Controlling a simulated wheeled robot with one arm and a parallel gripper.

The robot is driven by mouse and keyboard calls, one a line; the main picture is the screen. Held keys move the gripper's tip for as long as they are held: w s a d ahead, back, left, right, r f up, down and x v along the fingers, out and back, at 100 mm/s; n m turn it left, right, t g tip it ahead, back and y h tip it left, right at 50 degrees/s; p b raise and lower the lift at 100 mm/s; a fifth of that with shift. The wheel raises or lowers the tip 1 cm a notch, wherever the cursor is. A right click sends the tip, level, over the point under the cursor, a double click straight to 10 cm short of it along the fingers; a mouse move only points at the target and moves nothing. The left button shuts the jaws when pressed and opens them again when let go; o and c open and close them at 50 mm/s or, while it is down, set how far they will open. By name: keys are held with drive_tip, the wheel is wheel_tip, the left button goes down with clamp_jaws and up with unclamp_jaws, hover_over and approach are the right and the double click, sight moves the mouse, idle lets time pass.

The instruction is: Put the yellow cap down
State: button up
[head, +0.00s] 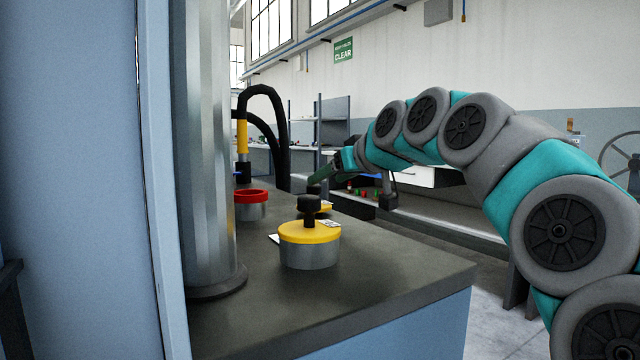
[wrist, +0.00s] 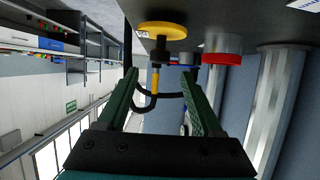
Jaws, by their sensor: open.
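A yellow cap (wrist: 162,30) with a pale label and a dark knob shows in the upside-down wrist view, over the dark worktop. No can wall shows with it there. In the head view, a yellow lid (head: 309,233) with a black knob sits on a grey can (head: 310,256). A second yellow piece (head: 328,208) shows partly behind it; I cannot tell which is the wrist-view cap. My gripper (wrist: 160,74) is open, with nothing between its green fingers. In the head view, my gripper (head: 320,181) is beyond the near can, partly hidden.
A red-rimmed can (head: 251,197) stands left of the yellow lid, near a thick metal column (head: 207,150). A black hose (head: 268,100) rises behind. The worktop's (head: 380,275) front right is clear. Shelving (head: 330,125) stands farther back.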

drive_tip(key=v, duration=0.4)
drive_tip(key=shift+s+d+r, duration=0.15)
